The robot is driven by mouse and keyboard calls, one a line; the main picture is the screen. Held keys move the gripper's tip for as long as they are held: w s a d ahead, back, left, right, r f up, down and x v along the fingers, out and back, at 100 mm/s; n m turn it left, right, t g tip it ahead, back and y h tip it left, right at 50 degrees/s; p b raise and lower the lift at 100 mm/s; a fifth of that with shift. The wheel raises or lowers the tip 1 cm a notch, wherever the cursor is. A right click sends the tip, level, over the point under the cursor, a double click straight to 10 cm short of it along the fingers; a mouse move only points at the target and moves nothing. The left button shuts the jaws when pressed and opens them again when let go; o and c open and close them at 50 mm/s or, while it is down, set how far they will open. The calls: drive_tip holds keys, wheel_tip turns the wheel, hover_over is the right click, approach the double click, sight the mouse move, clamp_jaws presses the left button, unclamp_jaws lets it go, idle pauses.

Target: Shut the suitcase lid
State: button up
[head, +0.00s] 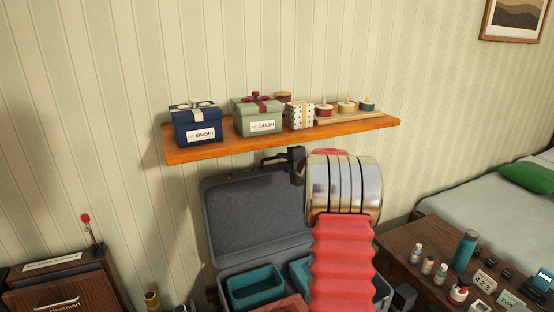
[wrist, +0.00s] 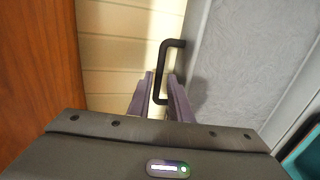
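The grey suitcase stands open in the head view, with its lid (head: 250,210) raised upright near the wall. The lid's grey face (wrist: 235,60) fills the right of the wrist view. A black handle (wrist: 162,70) sticks out from the lid's edge; it also shows at the lid's top in the head view (head: 272,160). My gripper (wrist: 160,76) has its two purple-grey fingers apart, with the handle bar between them and a visible gap beside it. In the head view my gripper (head: 296,158) is at the lid's top right, partly hidden by my arm.
A wooden shelf (head: 285,138) with gift boxes is just above the lid; brown wood (wrist: 35,70) shows close at the left in the wrist view. Teal bins (head: 257,287) sit in the suitcase base. A dark table (head: 425,245) with bottles stands right, a cabinet (head: 65,290) left.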

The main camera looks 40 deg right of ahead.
drive_tip(key=shift+x, duration=3)
clamp_jaws()
drive_tip(key=shift+f, duration=0.1)
